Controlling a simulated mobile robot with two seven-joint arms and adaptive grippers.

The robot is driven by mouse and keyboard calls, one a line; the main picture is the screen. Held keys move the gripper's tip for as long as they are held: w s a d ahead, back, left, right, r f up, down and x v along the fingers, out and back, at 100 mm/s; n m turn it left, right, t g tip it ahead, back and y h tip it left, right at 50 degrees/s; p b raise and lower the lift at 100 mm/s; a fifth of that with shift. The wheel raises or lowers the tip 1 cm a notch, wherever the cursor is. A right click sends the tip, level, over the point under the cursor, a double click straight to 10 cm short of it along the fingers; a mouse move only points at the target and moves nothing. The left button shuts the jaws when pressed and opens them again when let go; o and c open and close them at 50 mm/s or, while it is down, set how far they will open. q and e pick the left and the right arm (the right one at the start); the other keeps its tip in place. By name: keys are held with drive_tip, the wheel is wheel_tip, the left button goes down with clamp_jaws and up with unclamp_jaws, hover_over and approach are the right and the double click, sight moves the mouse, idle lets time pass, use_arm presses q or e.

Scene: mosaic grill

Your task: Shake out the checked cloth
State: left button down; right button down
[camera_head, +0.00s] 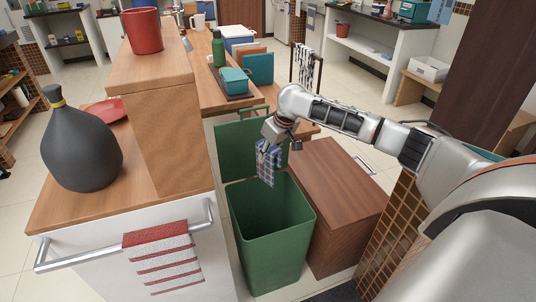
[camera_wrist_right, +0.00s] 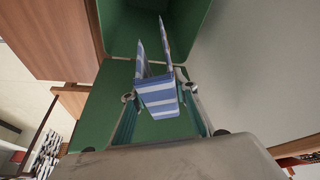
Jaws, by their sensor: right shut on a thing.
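The blue-and-white checked cloth (camera_head: 267,166) hangs from my right gripper (camera_head: 271,145) over the open green bin (camera_head: 268,238). The gripper is shut on the cloth's upper part. In the right wrist view the cloth (camera_wrist_right: 158,97) shows folded between the fingers, with blue and white bands and two narrow ends pointing toward the bin (camera_wrist_right: 130,30). The cloth's lower end reaches about the level of the bin's back rim. My left gripper is not in view.
A brown wooden cabinet (camera_head: 335,185) stands close on the bin's right. A counter (camera_head: 100,190) on the left holds a dark vase (camera_head: 82,150) and red plate (camera_head: 107,110). A red striped towel (camera_head: 162,258) hangs on its rail. A teal box (camera_head: 234,80) stands behind.

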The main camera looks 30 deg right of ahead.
drive_tip(key=r, duration=0.6)
drive_tip(key=shift+w+d, duration=0.1)
drive_tip(key=shift+w, duration=0.15)
drive_tip(key=shift+s+a+f, duration=0.1)
drive_tip(key=shift+s+f, duration=0.05)
drive_tip(key=shift+f, duration=0.85)
drive_tip(key=shift+s+a+f, duration=0.1)
drive_tip(key=shift+s+f, duration=0.05)
drive_tip(key=shift+f, duration=0.8)
drive_tip(key=shift+s+f, duration=0.15)
drive_tip(key=shift+f, duration=0.85)
drive_tip(key=shift+w+d+f, duration=0.15)
drive_tip(key=shift+w+f, duration=0.2)
drive_tip(key=shift+w, duration=0.05)
drive_tip(key=shift+s+r, duration=0.1)
